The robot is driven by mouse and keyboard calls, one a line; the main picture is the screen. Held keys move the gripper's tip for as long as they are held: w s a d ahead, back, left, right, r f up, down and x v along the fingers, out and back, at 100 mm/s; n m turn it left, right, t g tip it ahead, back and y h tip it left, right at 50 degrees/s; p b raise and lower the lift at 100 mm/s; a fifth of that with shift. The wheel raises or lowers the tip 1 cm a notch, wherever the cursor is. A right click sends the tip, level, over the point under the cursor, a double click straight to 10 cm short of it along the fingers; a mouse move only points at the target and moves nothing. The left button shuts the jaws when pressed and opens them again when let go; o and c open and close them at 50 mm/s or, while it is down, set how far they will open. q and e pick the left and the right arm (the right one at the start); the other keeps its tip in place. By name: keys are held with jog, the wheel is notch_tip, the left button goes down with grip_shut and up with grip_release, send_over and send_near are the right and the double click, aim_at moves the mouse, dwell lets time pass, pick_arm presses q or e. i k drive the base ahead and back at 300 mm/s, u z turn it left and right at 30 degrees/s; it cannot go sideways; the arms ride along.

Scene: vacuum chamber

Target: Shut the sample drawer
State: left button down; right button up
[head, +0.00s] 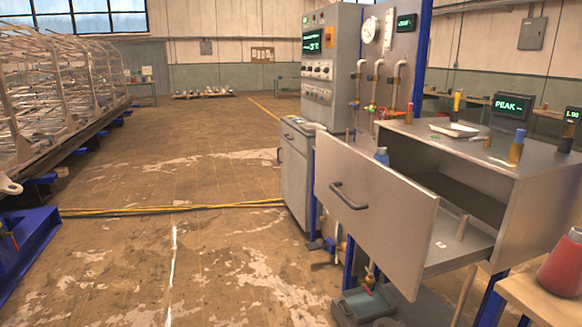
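The sample drawer (385,220) is pulled out of the grey metal cabinet (540,195) at the right of the head view. Its flat grey front faces left and carries a dark bar handle (347,197). Behind the front, the drawer floor shows, with a small upright light-coloured peg and a blue-capped bottle (382,155) near the far side. The cabinet interior behind it is dark. Neither of my grippers is in view.
Vials and a white tray (454,129) stand on the cabinet top. A control cabinet (330,65) with gauges and pipes stands behind. A toolbox (364,304) lies on the floor below the drawer. A red flask (562,265) is at lower right. Floor to the left is open, crossed by yellow cables (170,209).

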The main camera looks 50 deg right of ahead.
aim_at(413, 235)
jog(key=z, duration=0.75)
jog(key=i, duration=1.4)
jog(key=z, duration=1.35)
